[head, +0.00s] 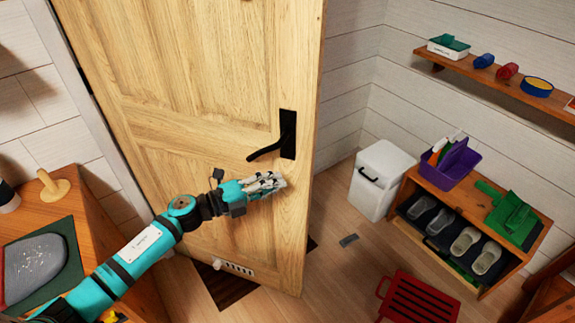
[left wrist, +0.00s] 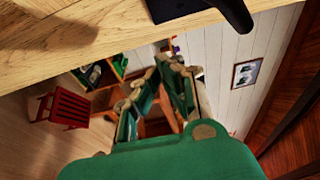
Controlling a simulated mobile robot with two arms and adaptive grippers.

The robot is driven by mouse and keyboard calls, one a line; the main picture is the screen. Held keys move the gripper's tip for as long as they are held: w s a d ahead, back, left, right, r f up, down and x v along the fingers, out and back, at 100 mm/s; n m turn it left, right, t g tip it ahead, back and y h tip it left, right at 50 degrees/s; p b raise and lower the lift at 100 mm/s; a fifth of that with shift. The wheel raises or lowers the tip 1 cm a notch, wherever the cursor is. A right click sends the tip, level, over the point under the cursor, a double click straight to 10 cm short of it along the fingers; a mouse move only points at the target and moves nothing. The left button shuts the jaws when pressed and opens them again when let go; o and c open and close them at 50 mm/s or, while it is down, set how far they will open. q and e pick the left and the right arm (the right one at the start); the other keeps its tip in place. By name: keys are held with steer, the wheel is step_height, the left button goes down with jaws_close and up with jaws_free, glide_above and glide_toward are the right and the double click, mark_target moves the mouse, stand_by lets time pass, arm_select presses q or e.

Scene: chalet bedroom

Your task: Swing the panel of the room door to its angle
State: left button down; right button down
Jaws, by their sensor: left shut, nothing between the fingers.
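The room door's panel (head: 190,90) is pale wood and stands swung at an angle, with a gap of floor past its right edge. Its black lever handle (head: 272,145) is near that edge. My left gripper (head: 272,183) is shut and empty, in front of the panel just below the handle. In the left wrist view, the panel (left wrist: 90,45) crosses the top, with part of the black handle (left wrist: 234,12); the gripper's fingers (left wrist: 168,62) are close to the panel's edge. I cannot tell whether they touch it. My right gripper is not in view.
A white bin (head: 380,180) and a shoe shelf (head: 475,225) stand to the right past the door. A wooden table (head: 95,235) is at left.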

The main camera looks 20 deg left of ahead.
mark_target(305, 164)
arm_select(q)
steer(key=w, duration=0.1)
steer(key=w+d, duration=0.1)
steer(key=w, duration=0.1)
steer(key=w+d, duration=0.1)
steer(key=w, duration=0.1)
steer(key=shift+w+p, duration=0.2)
steer(key=shift+p, duration=0.15)
